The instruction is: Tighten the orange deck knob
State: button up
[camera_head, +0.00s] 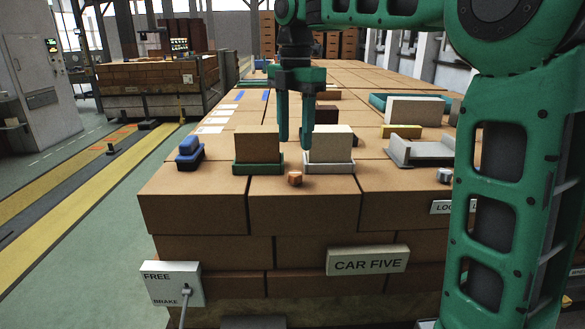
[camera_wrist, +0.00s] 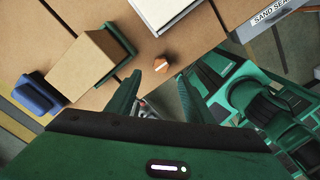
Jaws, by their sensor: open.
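The orange deck knob (camera_head: 295,179) is a small faceted knob on top of the brick deck, near its front edge. It also shows in the wrist view (camera_wrist: 162,65), just past my fingertips and roughly between their lines. My gripper (camera_head: 294,143) points down with its two green fingers apart and nothing between them. In the head view it appears above and behind the knob, between two upright blocks. The fingers do not touch the knob. In the wrist view my gripper (camera_wrist: 159,76) also shows open. The exact height above the deck is hard to tell.
A tan block in a green tray (camera_head: 257,168) stands left of the knob, and a pale block in a white tray (camera_head: 329,167) stands right. A blue item (camera_head: 189,151) lies further left. A grey knob (camera_head: 444,175) sits right. A FREE/BRAKE lever box (camera_head: 173,284) is at front left.

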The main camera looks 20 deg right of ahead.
aim_at(295, 173)
jog(key=shift+s+f, duration=0.1)
jog(key=shift+f, duration=4.3)
jog(key=c, duration=1)
